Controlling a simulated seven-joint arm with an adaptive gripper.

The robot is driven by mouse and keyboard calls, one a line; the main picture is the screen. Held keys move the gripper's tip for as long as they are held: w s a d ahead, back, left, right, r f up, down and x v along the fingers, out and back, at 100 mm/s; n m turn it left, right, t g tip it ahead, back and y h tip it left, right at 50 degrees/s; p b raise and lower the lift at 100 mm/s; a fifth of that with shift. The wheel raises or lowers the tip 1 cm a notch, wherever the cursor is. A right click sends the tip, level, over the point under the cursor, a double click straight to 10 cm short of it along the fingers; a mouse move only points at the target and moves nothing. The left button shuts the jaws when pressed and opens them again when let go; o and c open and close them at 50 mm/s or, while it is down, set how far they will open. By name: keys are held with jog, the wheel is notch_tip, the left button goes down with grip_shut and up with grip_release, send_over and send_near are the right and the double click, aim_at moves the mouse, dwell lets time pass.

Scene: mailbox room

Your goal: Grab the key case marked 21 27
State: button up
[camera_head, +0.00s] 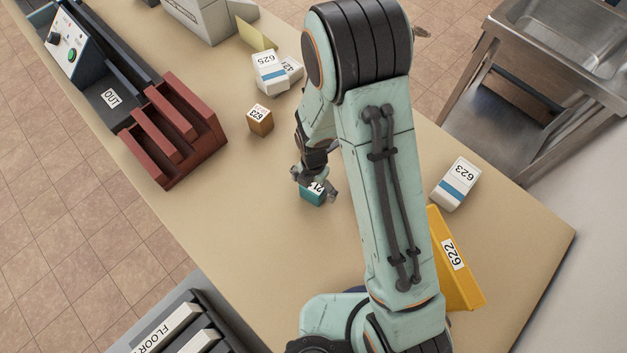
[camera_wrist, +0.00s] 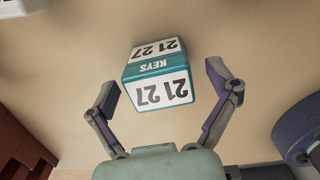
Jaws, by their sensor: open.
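The key case (camera_wrist: 157,73) is a small teal box with white labels reading 21 27 and the word KEYS. It lies on the tan table, and in the head view the key case (camera_head: 313,195) is partly hidden by my gripper (camera_head: 314,181). In the wrist view my gripper (camera_wrist: 166,103) is open, with one finger on each side of the case. There is a gap between each finger and the case, so nothing is held. The case is slightly ahead of the fingertips in that view.
A brown box marked 623 (camera_head: 260,120), white boxes (camera_head: 268,72) and a red rack (camera_head: 176,130) stand to the left. A white box marked 623 (camera_head: 455,184) and a yellow item marked 622 (camera_head: 455,258) are on the right. The table around the case is clear.

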jog(key=shift+f, duration=0.85)
jog(key=c, duration=1.3)
